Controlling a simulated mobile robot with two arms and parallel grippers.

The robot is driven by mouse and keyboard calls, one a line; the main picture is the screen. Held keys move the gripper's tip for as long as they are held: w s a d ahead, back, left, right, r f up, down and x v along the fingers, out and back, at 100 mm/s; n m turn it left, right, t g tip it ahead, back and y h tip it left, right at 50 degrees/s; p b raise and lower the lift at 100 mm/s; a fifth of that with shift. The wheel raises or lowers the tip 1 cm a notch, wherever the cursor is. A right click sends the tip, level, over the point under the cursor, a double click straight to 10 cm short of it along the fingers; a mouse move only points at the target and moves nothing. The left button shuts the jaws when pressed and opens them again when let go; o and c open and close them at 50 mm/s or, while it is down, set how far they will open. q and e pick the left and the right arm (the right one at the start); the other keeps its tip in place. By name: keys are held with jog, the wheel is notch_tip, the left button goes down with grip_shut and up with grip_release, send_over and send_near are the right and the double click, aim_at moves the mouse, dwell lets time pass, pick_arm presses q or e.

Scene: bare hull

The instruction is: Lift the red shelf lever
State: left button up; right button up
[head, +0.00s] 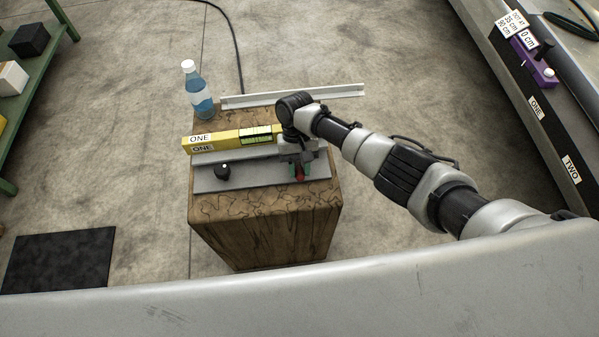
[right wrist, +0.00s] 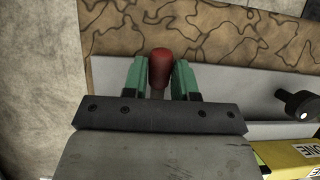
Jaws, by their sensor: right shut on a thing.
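The red lever (head: 300,174) stands at the right part of a grey metal shelf (head: 240,176) on top of a wooden block. My right gripper (head: 297,164) reaches down to it from the right and is shut on it. In the right wrist view the lever's rounded red knob (right wrist: 160,67) sits between the green fingers of my right gripper (right wrist: 160,78), and a short pale stem shows below the knob. The lever's base is hidden behind the gripper. My left gripper is not in view.
A yellow level (head: 214,141) marked ONE lies behind the shelf plate, which bears a black knob (head: 222,170). A blue bottle (head: 197,90) and a pale rail (head: 300,94) are at the wooden block's (head: 265,235) far side. A green rack (head: 45,70) stands left.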

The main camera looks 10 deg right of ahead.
jog(key=shift+w+r+g+b, duration=0.15)
jog(key=shift+w+g+b, duration=0.15)
jog(key=shift+g+b, duration=0.55)
jog(key=shift+w+r+b, duration=0.1)
jog(key=shift+r+b, duration=0.15)
jog(key=shift+b, duration=0.15)
jog(key=o, duration=1)
jog(key=shift+g, duration=0.25)
jog(key=b+v, duration=0.3)
jog(key=v, duration=0.7)
jog(key=shift+w+r, duration=0.2)
jog(key=shift+r, duration=0.15)
